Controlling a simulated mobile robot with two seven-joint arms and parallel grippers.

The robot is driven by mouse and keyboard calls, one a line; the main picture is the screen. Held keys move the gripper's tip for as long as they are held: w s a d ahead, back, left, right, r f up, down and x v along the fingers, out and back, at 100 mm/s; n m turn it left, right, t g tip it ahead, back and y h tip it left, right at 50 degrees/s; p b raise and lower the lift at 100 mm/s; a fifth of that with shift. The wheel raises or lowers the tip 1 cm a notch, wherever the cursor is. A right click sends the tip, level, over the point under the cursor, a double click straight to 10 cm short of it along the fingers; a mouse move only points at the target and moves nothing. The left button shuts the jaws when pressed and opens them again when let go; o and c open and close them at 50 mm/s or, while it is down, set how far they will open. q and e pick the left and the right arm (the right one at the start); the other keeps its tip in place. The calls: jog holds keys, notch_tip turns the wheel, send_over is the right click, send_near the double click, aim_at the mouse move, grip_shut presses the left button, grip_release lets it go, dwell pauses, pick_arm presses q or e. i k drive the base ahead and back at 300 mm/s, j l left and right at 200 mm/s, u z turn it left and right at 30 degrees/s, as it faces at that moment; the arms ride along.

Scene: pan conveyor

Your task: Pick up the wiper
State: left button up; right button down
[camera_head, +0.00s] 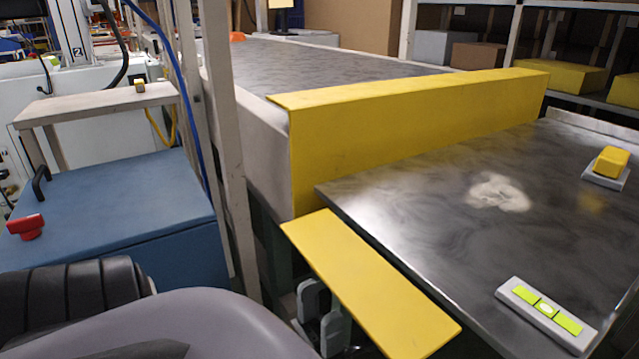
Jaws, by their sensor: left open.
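A yellow block on a pale grey base (608,167) rests on the dark metal table (420,215) at the right edge and looks like the wiper. My left gripper (322,318) is low at the bottom centre, beside the yellow flap at the table's left side and well apart from the block. It is open, with nothing visible between its fingers, and is partly hidden by the yellow flap. My right gripper is not in view.
A whitish smear (498,193) marks the table. A grey bar with green-yellow strips (545,316) lies near the front. A yellow guard (410,130) stands along the table's back, before the conveyor (320,65). A yellow flap (370,285) and a post (222,130) flank my gripper.

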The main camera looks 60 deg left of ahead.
aim_at(608, 170)
jog(key=k, duration=1)
